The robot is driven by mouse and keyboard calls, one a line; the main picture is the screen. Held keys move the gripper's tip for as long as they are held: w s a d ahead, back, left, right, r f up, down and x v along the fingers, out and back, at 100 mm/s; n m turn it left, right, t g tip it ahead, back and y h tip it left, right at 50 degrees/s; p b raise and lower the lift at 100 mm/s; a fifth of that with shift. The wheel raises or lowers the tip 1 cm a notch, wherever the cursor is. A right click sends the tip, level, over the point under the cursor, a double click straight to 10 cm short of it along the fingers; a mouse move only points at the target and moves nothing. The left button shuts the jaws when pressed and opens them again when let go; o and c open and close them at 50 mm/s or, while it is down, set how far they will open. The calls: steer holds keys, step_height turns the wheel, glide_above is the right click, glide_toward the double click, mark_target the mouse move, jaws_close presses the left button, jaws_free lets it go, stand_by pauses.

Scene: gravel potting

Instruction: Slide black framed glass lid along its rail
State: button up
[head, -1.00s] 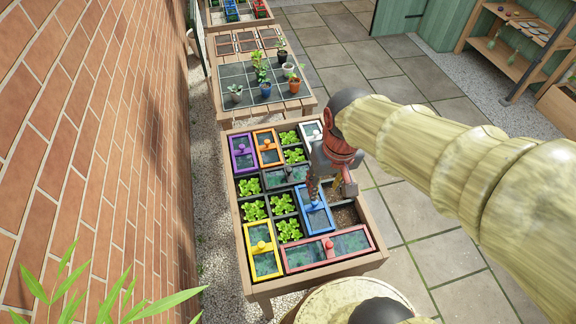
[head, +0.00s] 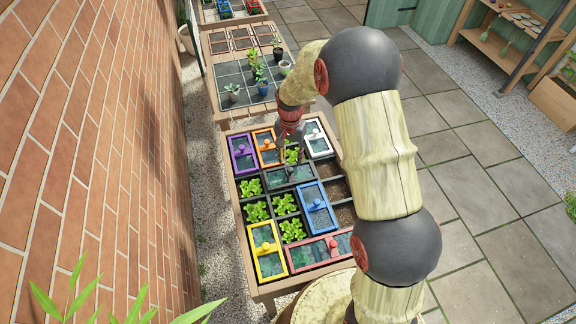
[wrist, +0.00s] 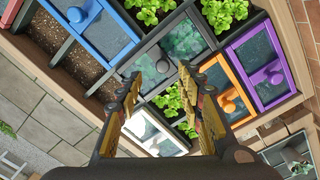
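The black framed glass lid (head: 304,171) lies flat in the middle of the planter grid, with a dark grey knob (wrist: 163,66) on it. The lid also shows in the wrist view (wrist: 184,45). My gripper (head: 290,146) is above the planter, near the far side of this lid in the head view. In the wrist view my gripper (wrist: 160,74) is open, its two fingers apart with nothing between their pads. The knob appears in line with the gap, just past the fingertips. The height left between fingertips and knob is hard to tell.
Blue (head: 318,209), orange (head: 268,154), purple (head: 242,156), white (head: 319,147), yellow (head: 269,264) and red (head: 310,254) framed lids surround it. Green seedlings (head: 284,204) fill open cells. Bare soil cells (head: 336,189) lie at the right. A second table (head: 247,90) holds potted plants.

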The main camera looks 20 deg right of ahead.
mark_target(290, 169)
steer(key=shift+w+r+m, duration=0.25)
steer(key=shift+r+m, duration=0.05)
steer(key=shift+m, duration=0.3)
steer(key=shift+f, duration=0.2)
step_height(290, 169, down, 8)
steer(key=shift+r+b, duration=0.25)
steer(key=shift+b, duration=0.35)
steer(key=c, duration=0.3)
jaws_close()
